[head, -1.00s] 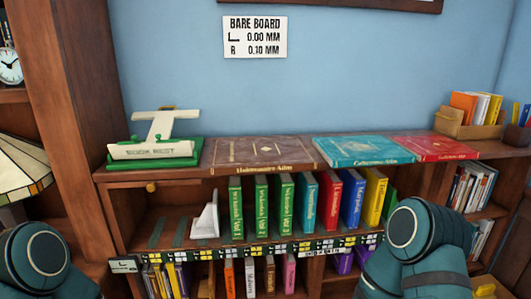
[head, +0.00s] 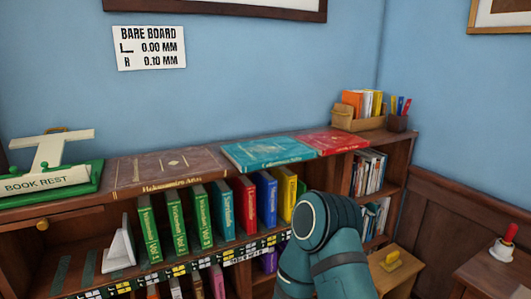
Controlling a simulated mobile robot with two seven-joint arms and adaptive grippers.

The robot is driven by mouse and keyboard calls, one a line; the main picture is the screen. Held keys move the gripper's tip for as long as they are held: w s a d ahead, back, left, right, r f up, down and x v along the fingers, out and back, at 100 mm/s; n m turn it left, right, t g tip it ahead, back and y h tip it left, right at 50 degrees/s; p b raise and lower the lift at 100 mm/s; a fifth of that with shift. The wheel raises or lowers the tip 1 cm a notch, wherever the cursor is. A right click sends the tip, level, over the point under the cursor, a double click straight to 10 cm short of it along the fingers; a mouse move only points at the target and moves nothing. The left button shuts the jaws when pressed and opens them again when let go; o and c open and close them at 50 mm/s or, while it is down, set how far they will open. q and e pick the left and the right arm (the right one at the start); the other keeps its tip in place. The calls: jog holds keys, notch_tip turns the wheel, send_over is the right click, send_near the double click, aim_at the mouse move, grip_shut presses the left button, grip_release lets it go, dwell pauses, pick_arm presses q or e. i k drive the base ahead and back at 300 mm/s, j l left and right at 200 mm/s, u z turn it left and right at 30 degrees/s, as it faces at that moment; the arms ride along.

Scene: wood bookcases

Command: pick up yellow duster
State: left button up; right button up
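A small yellow object (head: 391,261), which looks like the yellow duster, lies on a low wooden stool or box (head: 412,262) at the lower right in the head view. It is small, so its details are hard to tell. A teal link of my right arm rises from the bottom edge, left of the yellow object and apart from it in the picture. Neither of my grippers shows in this view.
A bookcase (head: 190,199) with flat books on top and a row of upright books fills the left and middle. A green book rest (head: 50,182) stands on its left end. A side table (head: 490,276) with a red-topped bell-like object (head: 504,243) is at far right.

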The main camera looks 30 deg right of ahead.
aim_at(392, 261)
jog(key=z, duration=2.25)
jog(key=i+j+z, duration=0.25)
jog(key=z, duration=0.2)
jog(key=i+j+z, duration=0.55)
jog(key=j, duration=0.15)
jog(key=i+j+z, duration=0.1)
jog(key=j, duration=0.2)
jog(key=i+j, duration=0.15)
jog(key=j+z, duration=0.05)
jog(key=j, duration=0.05)
